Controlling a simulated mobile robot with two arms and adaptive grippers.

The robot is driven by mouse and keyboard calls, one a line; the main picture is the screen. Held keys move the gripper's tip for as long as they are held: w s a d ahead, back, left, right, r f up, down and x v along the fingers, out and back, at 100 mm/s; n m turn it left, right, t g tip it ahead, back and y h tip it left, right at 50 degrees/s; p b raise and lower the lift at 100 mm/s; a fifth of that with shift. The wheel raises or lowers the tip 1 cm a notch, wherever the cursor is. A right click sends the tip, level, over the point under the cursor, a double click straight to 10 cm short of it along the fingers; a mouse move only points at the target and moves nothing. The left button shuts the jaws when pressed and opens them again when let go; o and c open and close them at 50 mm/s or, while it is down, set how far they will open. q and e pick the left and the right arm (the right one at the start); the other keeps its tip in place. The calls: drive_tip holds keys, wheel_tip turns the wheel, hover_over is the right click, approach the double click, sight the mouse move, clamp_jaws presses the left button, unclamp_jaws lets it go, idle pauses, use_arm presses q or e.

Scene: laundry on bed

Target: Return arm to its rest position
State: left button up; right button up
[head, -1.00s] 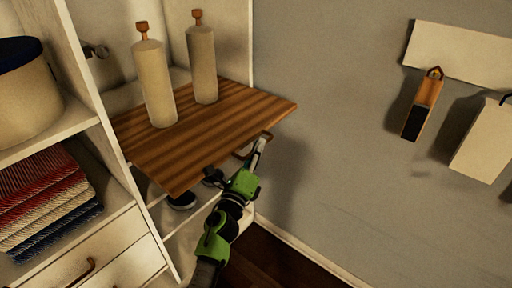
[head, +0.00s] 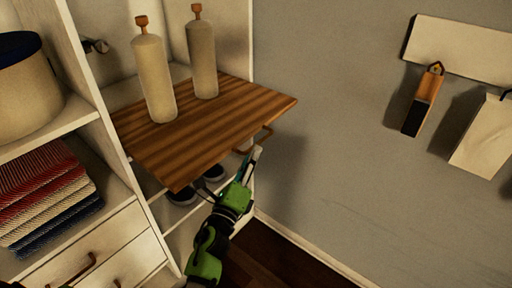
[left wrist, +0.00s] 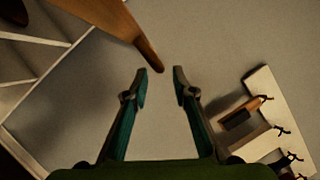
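My left gripper (head: 230,172) hangs in front of and just below the front edge of a striped wooden board (head: 215,125). It is open and empty, with no object between its fingers. In the left wrist view its two fingers (left wrist: 160,85) stand apart, with grey wall behind them. A brown wooden piece (left wrist: 120,25) ends just beyond the fingertips there; I cannot tell whether they touch. A thin handle (head: 265,140) shows at the board's right front edge, close to the upper finger.
Two beige bottles (head: 155,80) stand on the board. At left are a round container (head: 25,90), folded striped cloths (head: 45,195) and a drawer (head: 110,245). Dark shoes (head: 212,172) sit below the board. Items hang from a wall rack (head: 465,50). The wall right of the gripper is clear.

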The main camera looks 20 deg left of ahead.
use_arm(q)
drive_tip(key=shift+v, duration=1.05)
wheel_tip(320, 180, down, 20)
drive_tip(key=s+d+n+g, duration=0.2)
drive_tip(key=n+g, duration=0.2)
drive_tip(key=n, duration=0.2)
drive_tip(key=s+f+n+g, duration=0.2)
drive_tip(key=s+f, duration=0.2)
drive_tip(key=f, duration=0.3)
drive_tip(key=s+d+f+n+g, duration=0.1)
drive_tip(key=s+f+n+g, duration=0.2)
drive_tip(key=f, duration=0.5)
drive_tip(key=s+f+n+g, duration=0.1)
drive_tip(key=s+f+n, duration=0.1)
drive_tip(key=s+f, duration=0.45)
drive_tip(key=s+a+f+n+g, duration=0.1)
drive_tip(key=s+f+n+g, duration=0.2)
drive_tip(key=s+f, duration=0.3)
drive_tip(key=s+a+f+n+g, duration=0.2)
drive_tip(key=s+f, duration=0.5)
drive_tip(key=s, duration=1)
drive_tip(key=s+a+f+n+g, duration=0.1)
drive_tip(key=s+f+n+g, duration=0.3)
drive_tip(key=s+f, duration=0.3)
drive_tip(key=s, duration=0.5)
drive_tip(key=shift+a, duration=0.35)
